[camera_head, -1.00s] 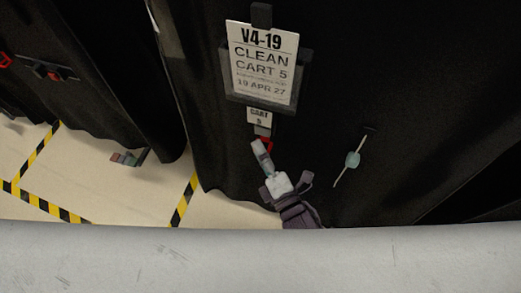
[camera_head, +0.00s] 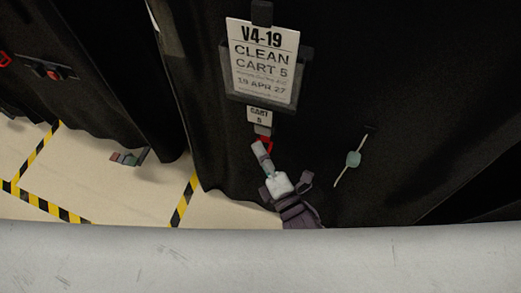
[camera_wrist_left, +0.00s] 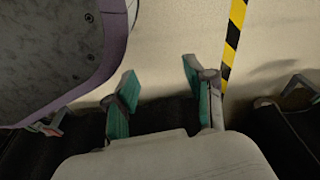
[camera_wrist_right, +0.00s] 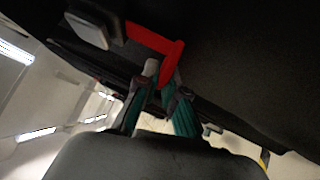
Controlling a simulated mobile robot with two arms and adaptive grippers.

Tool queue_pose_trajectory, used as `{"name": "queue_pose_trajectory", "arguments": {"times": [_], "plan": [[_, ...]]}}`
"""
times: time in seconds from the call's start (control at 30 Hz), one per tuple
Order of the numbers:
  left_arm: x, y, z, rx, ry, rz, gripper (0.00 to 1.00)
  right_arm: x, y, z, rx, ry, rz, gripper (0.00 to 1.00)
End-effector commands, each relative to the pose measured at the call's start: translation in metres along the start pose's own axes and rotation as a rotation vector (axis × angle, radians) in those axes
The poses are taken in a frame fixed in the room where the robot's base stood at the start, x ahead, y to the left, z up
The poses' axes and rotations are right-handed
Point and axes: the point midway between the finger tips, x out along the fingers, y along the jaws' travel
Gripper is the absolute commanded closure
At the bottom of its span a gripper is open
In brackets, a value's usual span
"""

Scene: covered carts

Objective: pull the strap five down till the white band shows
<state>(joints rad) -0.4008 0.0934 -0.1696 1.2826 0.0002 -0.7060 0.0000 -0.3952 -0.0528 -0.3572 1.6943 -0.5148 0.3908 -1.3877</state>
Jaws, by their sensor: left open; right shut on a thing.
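The sign for cart 5 (camera_head: 263,62) hangs on the black cover, with a small "CART 5" tag (camera_head: 259,114) below it. A short grey piece and a red strap loop (camera_head: 267,146) hang under the tag. My right gripper (camera_head: 261,150) is at the red loop. In the right wrist view the red strap (camera_wrist_right: 155,42) runs down to between the teal fingers of my right gripper (camera_wrist_right: 158,105), which is shut on it. Its fingertips partly hide the strap's end. My left gripper (camera_wrist_left: 160,92) is open and empty above the floor in the left wrist view.
Another covered cart with a red part (camera_head: 52,74) stands at left. Yellow-black tape (camera_head: 184,200) marks the pale floor between them. A grey surface (camera_head: 260,262) crosses the foreground.

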Motion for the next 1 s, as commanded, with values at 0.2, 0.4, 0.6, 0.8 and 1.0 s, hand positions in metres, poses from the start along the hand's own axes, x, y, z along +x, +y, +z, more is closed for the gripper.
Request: {"name": "queue_pose_trajectory", "arguments": {"times": [0.2,0.4,0.6,0.8,1.0], "plan": [[-0.027,-0.002,-0.038,-0.005,0.034,-0.003,0.46,-0.004,-0.026,-0.003,0.000,0.000,-0.007,1.00],[-0.061,-0.004,-0.064,-0.009,0.056,-0.006,0.46,-0.007,-0.044,-0.006,0.000,0.000,-0.008,1.00],[-0.100,-0.006,-0.083,-0.012,0.079,-0.009,0.46,-0.010,-0.062,-0.009,0.001,0.000,-0.010,1.00],[-0.144,-0.008,-0.093,-0.016,0.102,-0.013,0.46,-0.013,-0.081,-0.011,0.001,0.000,-0.013,1.00],[-0.187,-0.009,-0.096,-0.019,0.123,-0.017,0.46,-0.015,-0.097,-0.014,0.000,0.001,-0.013,1.00]]}}
